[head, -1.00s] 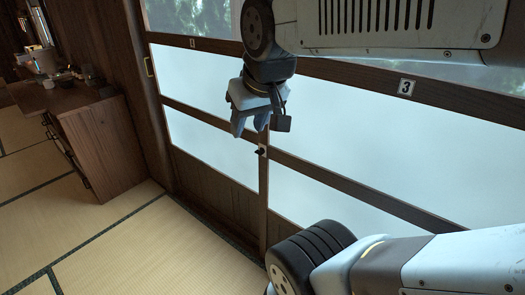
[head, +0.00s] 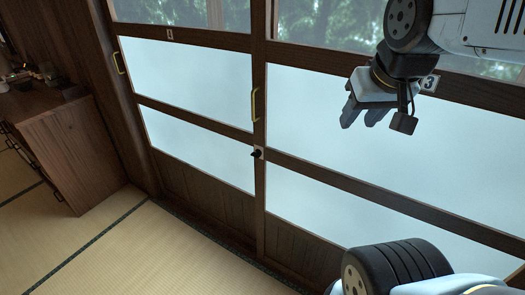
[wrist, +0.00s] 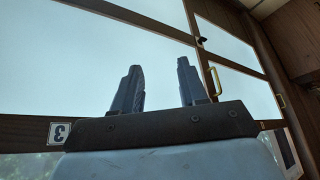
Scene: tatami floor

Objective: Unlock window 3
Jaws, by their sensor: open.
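Window 3 is the right-hand sliding panel (head: 350,120) with a dark wood frame and frosted panes. Its "3" label (head: 430,83) is partly covered by my wrist in the head view and shows upside down in the wrist view (wrist: 59,133). A small black lock knob (head: 257,153) on a pale plate sits on the upright where the two panels meet. It also shows in the wrist view (wrist: 201,41), beyond the fingers. My gripper (head: 361,117) is open and empty, right of the knob and higher in the head view, apart from it. Both fingers show in the wrist view (wrist: 160,82).
A brass handle (head: 255,105) is above the knob, and another (head: 119,62) is at the left panel's far edge. A wooden cabinet (head: 70,150) with items on top stands at left. The tatami floor (head: 150,250) before the left panel is clear.

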